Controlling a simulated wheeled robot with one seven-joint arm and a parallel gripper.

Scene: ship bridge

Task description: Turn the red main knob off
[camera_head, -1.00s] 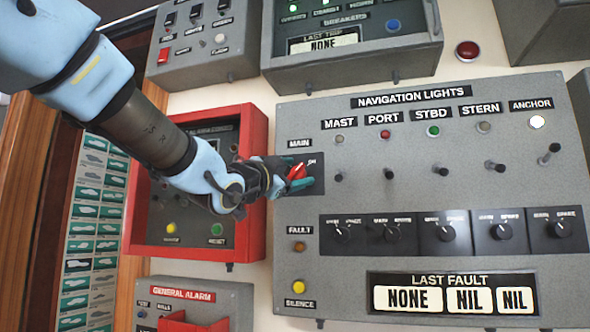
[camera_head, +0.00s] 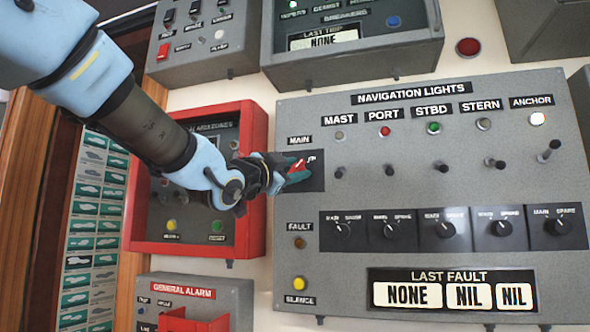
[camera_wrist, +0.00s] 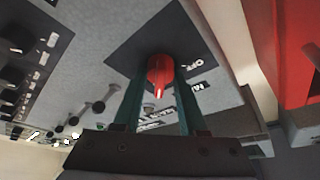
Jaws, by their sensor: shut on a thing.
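The red main knob (camera_head: 297,165) sits on a dark square plate under the MAIN label, at the left of the grey navigation lights panel (camera_head: 400,294). My gripper (camera_head: 296,171) reaches in from the left and is shut on the knob, with a teal finger on either side. In the wrist view the red knob (camera_wrist: 160,75) stands between the two fingers of my gripper (camera_wrist: 160,92). Its white pointer mark faces the camera, and an OFF label shows on the plate to its right. The fingers hide part of the knob in the head view.
A red-framed box (camera_head: 255,195) stands close below my forearm. Toggle switches and black selector knobs (camera_head: 390,229) line the panel to the right. A general alarm box (camera_head: 182,292) is below.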

